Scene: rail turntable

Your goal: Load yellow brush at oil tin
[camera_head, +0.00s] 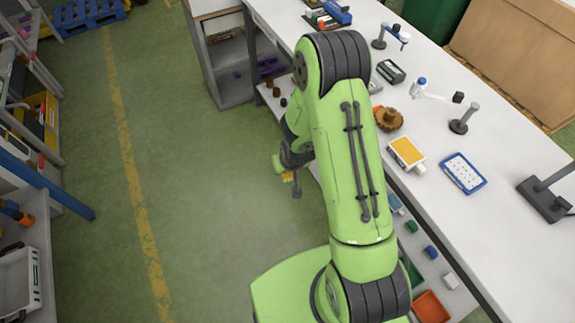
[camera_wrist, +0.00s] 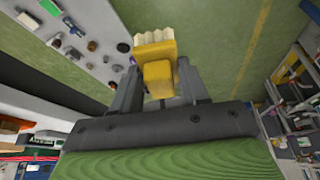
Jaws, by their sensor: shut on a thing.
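My gripper (camera_wrist: 160,84) is shut on the yellow brush (camera_wrist: 158,71) in the wrist view. The brush has a yellow block body and a pale, ragged bristle edge pointing away from the fingers. In the head view my gripper (camera_head: 291,178) hangs over the green floor, left of the long workbench, and only a small yellow bit of the brush shows there. I cannot pick out the oil tin with certainty in either view; the bench items are small and my arm hides part of the bench.
The white workbench (camera_head: 440,110) carries a brown gear (camera_head: 388,118), a yellow-topped box (camera_head: 406,152), a blue tray (camera_head: 463,173) and dark stands. A lower shelf holds coloured blocks and an orange bin (camera_head: 431,307). Shelving stands at the far left. The floor between is clear.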

